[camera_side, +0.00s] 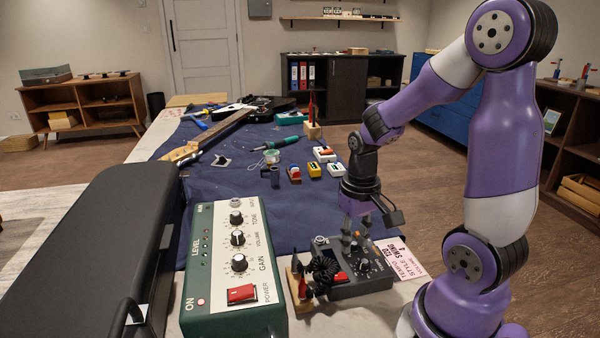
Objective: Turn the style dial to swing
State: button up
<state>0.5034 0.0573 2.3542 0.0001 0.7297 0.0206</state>
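A dark grey box (374,284) with several small knobs and a red switch (340,278) stands at the table's front right. I cannot read the labels on it, so I cannot tell which knob is the style dial. A pinkish-white card (398,258) beside it has printed lines including "TEMPO", "STYLE" and "SWING". My gripper (356,234) points down over the back of the box, close to the knobs (363,264). Its two fingers look apart, with a gap between them. Whether a fingertip touches a knob is not clear.
A green and cream amplifier (214,273) with several knobs stands left of the box. A small wooden stand (299,290) with a dark round brush-like item is between them. A black case (95,250) lies at left. Small pedals, tools and a guitar (215,135) lie on the blue cloth (230,175).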

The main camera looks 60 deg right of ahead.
aim_at(354, 243)
notch_tip(354, 243, up, 12)
dwell(0.6)
jog(key=a+n+t, duration=0.5)
jog(key=a+n, duration=0.1)
jog(key=a, duration=0.4)
jog(key=shift+w+a+r+t, duration=0.3)
jog(key=shift+w+a+r, duration=0.1)
jog(key=shift+r, duration=0.05)
jog(key=shift+o, duration=0.4)
